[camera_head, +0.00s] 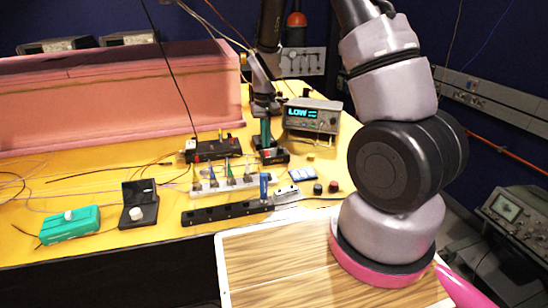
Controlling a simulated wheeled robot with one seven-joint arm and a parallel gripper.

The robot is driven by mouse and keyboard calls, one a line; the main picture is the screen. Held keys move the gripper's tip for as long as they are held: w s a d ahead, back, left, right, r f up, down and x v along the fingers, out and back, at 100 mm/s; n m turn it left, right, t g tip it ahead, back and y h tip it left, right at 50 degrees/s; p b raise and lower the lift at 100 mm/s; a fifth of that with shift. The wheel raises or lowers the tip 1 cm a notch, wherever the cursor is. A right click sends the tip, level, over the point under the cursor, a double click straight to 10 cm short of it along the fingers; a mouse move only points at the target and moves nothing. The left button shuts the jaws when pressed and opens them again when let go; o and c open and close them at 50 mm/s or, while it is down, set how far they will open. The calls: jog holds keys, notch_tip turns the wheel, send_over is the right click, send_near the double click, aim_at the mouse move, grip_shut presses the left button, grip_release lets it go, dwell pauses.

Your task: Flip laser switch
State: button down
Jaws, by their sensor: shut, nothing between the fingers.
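My gripper (265,112) points down over the back middle of the yellow table, shut and empty. It is just above a green upright piece on a small black box (272,156); whether they touch is unclear. No part is clearly marked as the laser switch. A black unit with an upright back plate and white knob (138,213) stands at the front left. A green box with a pale knob (70,225) lies left of it. A black box with small coloured parts on top (214,150) is left of my gripper.
A meter reading "LOW" (313,115) stands right of my gripper. A white strip with several plugs (232,183) and a black power strip (228,211) lie in front. A pink foam wall (100,105) closes the back left. Thin cables cross the table.

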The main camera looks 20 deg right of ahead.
jog(key=shift+f, duration=0.85)
dwell(0.3)
jog(key=shift+r, duration=3.55)
jog(key=s+d+r+m+t+y, duration=0.1)
jog(key=s+d+r+t, duration=0.15)
jog(key=r, duration=0.65)
jog(key=s+d+r+m+t+y, duration=0.1)
jog(key=s+r, duration=0.3)
jog(key=r, duration=0.4)
jog(key=s+d+r+m+t, duration=0.2)
jog(key=s+r+t, duration=0.1)
jog(key=s+r, duration=0.7)
jog(key=shift+s+d+r+t, duration=0.15)
jog(key=shift+s+r+t, duration=0.15)
jog(key=shift+s, duration=2)
